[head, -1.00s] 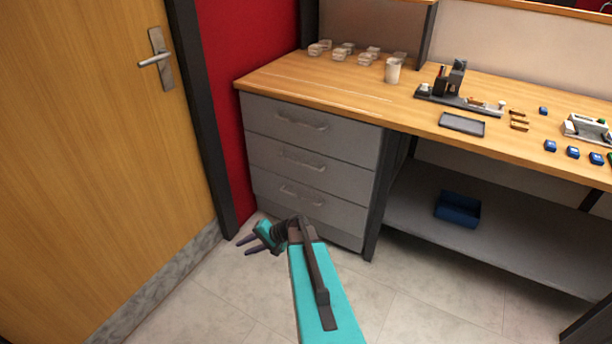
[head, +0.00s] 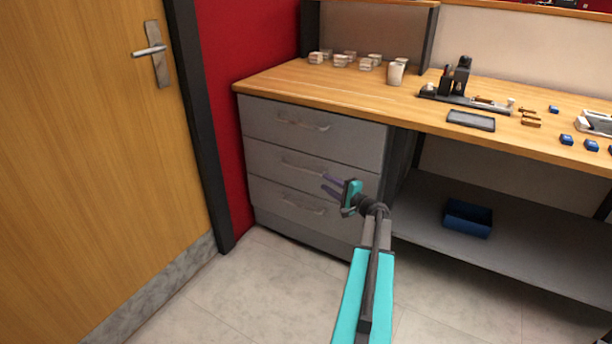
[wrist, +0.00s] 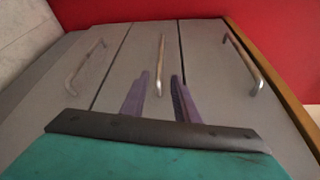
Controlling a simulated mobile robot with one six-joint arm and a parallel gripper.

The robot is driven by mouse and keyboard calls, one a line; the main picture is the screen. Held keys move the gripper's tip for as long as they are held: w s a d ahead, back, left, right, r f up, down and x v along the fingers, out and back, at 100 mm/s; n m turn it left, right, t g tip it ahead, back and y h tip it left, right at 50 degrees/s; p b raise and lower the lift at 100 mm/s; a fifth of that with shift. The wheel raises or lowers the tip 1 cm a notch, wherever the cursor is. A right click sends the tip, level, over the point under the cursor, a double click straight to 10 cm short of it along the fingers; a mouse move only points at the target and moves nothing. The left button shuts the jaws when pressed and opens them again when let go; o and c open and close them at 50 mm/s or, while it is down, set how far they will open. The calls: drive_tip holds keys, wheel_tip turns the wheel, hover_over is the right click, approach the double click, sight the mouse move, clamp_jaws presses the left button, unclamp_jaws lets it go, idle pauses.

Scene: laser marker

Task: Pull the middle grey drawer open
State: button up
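The middle grey drawer (head: 268,158) is shut, between the top and bottom drawers of the grey cabinet. Its bar handle (head: 300,168) also shows in the wrist view (wrist: 161,68), where the picture is turned and the handle runs upright. My gripper (head: 331,186) is at the right part of the drawer fronts, near the handle's right end. Its two purple fingers show apart in the wrist view (wrist: 160,95), with the near end of the middle handle appearing between them. The gripper is open and holds nothing. I cannot tell the exact gap to the handle.
The top drawer handle (head: 303,124) and bottom drawer handle (head: 303,207) lie above and below. The wooden worktop (head: 300,83) overhangs the cabinet. A door (head: 100,200) stands at the left. A blue bin (head: 468,219) sits on the right shelf. The floor in front is clear.

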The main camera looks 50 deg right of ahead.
sight(306, 171)
drive_tip(key=shift+w, duration=0.15)
drive_tip(key=shift+w+d+f+b, duration=0.2)
drive_tip(key=shift+w+d+b, duration=0.1)
drive_tip(key=shift+w, duration=1.95)
drive_tip(key=shift+w+d+f+b, duration=0.15)
drive_tip(key=shift+w+d, duration=0.2)
drive_tip(key=shift+w, duration=1.85)
drive_tip(key=shift+w+d+f+b, duration=0.2)
drive_tip(key=shift+w+d+b, duration=0.1)
drive_tip(key=shift+w, duration=1.95)
drive_tip(key=shift+c, duration=0.4)
clamp_jaws()
